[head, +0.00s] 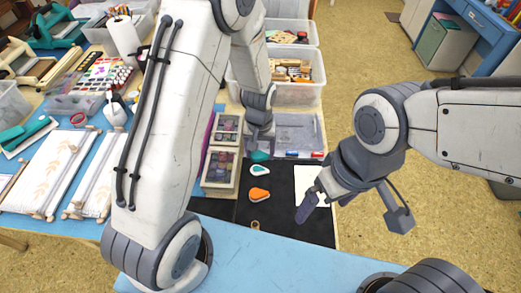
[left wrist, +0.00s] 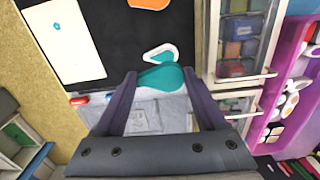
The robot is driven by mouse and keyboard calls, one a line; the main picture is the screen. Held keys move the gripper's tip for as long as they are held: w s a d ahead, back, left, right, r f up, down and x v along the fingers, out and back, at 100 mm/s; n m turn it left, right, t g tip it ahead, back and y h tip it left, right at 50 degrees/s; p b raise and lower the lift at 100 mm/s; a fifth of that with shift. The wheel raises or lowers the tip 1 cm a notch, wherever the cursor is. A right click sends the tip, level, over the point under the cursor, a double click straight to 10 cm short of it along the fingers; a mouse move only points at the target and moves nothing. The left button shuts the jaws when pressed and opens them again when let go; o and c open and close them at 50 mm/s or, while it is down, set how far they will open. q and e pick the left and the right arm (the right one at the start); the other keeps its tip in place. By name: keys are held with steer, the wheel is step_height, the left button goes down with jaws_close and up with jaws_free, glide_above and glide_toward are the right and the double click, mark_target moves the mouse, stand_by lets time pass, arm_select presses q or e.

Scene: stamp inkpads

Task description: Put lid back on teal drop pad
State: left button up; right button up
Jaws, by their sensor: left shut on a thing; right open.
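The teal drop pad (head: 259,170) lies on the black mat, its white drop-shaped body showing with teal inside; it also shows in the left wrist view (left wrist: 151,54). My left gripper (head: 260,149) is shut on the teal lid (left wrist: 163,77), a drop-shaped piece between its fingers. The lid (head: 259,156) is just behind the pad in the head view and overlaps the pad's edge in the left wrist view. I cannot tell its height above the mat. My right gripper (head: 352,208) is open and empty over the mat's right side.
An orange drop pad (head: 260,195) lies in front of the teal one. White paper (head: 305,178) with a small teal print (left wrist: 57,26) is to the right. Trays of inkpads (head: 221,168) stand left, a clear bin (head: 296,130) behind. The mat's front is mostly clear.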

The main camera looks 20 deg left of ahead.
mark_target(260, 169)
arm_select(q)
steer(key=shift+s+f+b, duration=0.1)
steer(key=shift+f+b, duration=1.85)
steer(key=shift+f, duration=0.85)
steer(key=shift+f, duration=0.55)
stand_by(0.3)
stand_by(0.6)
steer(key=o, duration=1.2)
steer(key=shift+o, duration=0.2)
